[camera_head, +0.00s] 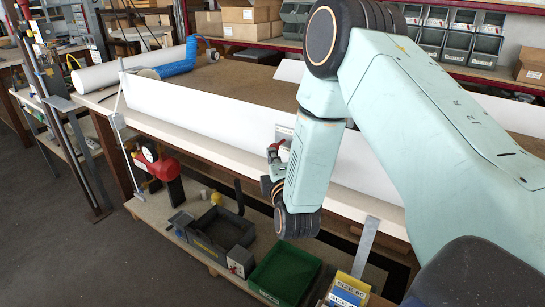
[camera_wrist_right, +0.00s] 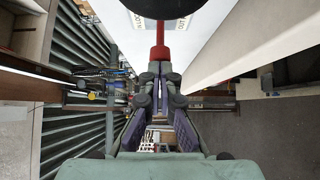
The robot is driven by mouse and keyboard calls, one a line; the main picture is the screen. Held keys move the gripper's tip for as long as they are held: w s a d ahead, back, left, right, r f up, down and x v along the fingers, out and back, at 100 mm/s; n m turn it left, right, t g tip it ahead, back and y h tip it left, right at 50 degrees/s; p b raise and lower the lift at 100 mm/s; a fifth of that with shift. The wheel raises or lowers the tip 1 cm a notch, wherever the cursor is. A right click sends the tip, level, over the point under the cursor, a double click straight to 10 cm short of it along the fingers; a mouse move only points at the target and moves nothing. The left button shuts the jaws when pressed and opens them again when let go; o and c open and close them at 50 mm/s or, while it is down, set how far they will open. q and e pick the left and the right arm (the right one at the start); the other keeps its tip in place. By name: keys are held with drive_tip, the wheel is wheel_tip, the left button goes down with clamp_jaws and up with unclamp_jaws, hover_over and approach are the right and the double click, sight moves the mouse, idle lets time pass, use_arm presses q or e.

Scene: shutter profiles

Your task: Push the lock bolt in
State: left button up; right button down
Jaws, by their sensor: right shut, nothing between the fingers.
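The lock bolt (camera_wrist_right: 160,48) shows in the right wrist view as a short red bar. It sits in front of a pale label plate (camera_wrist_right: 184,24) with dark lettering. A round black part above covers much of the plate. My right gripper (camera_wrist_right: 160,73) is shut and empty, its fingertips at the near end of the red bar; I cannot tell whether they touch it. In the head view my right gripper (camera_head: 270,168) is in front of the long white profile (camera_head: 205,108), partly hidden by my arm. My left gripper is not in view.
The white profile lies along the front of the bench (camera_head: 165,127). A blue tool (camera_head: 178,68) and a white tube lie at the back left. A red device (camera_head: 160,165) is at the front left. A grey bin (camera_head: 222,228) and green bin (camera_head: 284,272) stand on the lower shelf.

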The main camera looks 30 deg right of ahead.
sight(278, 144)
drive_tip(key=shift+a+r, duration=0.1)
drive_tip(key=shift+a, duration=0.05)
drive_tip(key=shift+w+d+p, duration=0.25)
drive_tip(key=shift+d+p, duration=0.25)
drive_tip(key=shift+d, duration=0.25)
drive_tip(key=shift+w+d+p, duration=0.25)
drive_tip(key=shift+d+p, duration=0.25)
drive_tip(key=shift+d, duration=0.2)
drive_tip(key=shift+a+r, duration=0.1)
